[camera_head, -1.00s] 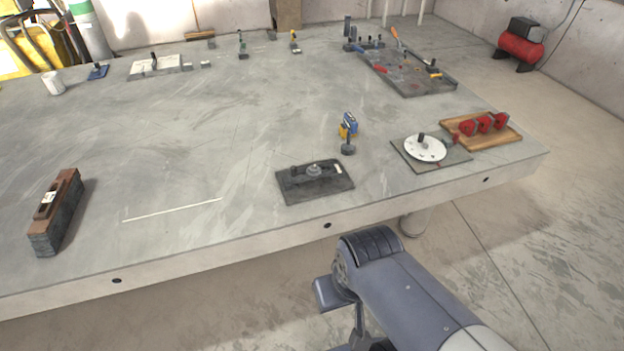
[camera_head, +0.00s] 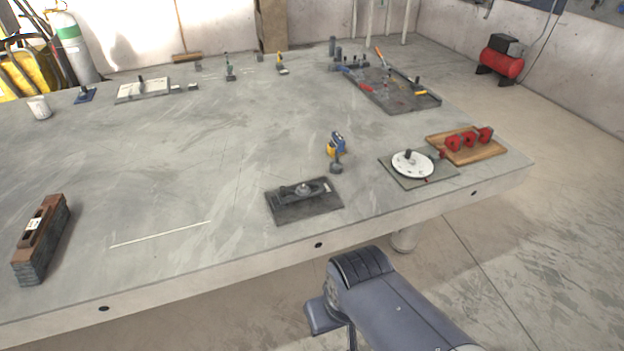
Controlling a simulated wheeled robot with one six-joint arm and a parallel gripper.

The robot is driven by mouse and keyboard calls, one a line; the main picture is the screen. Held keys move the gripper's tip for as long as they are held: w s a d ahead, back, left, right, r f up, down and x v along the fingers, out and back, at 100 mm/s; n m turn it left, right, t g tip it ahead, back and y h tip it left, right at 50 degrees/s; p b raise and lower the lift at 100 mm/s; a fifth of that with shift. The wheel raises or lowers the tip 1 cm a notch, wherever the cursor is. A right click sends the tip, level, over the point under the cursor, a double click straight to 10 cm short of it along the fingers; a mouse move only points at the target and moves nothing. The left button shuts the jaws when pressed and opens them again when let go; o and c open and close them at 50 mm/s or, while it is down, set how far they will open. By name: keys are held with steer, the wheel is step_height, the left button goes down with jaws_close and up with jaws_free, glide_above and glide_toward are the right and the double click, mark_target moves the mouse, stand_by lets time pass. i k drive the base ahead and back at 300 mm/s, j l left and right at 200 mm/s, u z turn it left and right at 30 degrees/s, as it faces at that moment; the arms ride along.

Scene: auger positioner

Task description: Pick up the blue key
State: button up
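A small upright blue piece (camera_head: 338,138) stands on the grey table, right of the middle, with a yellow part (camera_head: 331,150) against its lower left side. It may be the blue key, but it is too small to tell its shape. A dark round-based piece (camera_head: 336,168) stands just in front of it. Other blue items are a flat one (camera_head: 85,95) at the far left and a small one (camera_head: 345,72) by the far tray. My arm is at the lower right, beyond the table's front edge.
On the table (camera_head: 180,160), a dark plate with a knob (camera_head: 305,210) and a white dial (camera_head: 412,164) lie near the front edge. Red pieces stand on a wooden board (camera_head: 478,157). A brown block (camera_head: 38,240) is at the left. The table's centre is mostly clear.

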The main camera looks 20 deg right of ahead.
mark_target(337, 166)
steer(key=i+l, duration=0.15)
steer(key=l, duration=0.2)
steer(key=i+l, duration=0.2)
steer(key=l, duration=0.15)
steer(key=i+l, duration=0.15)
steer(key=l, duration=0.2)
steer(key=i+l, duration=0.2)
steer(key=l, duration=0.15)
steer(key=i+l, duration=0.15)
steer(key=l, duration=0.15)
steer(key=i+l, duration=0.2)
steer(key=l, duration=0.15)
steer(key=u, duration=0.05)
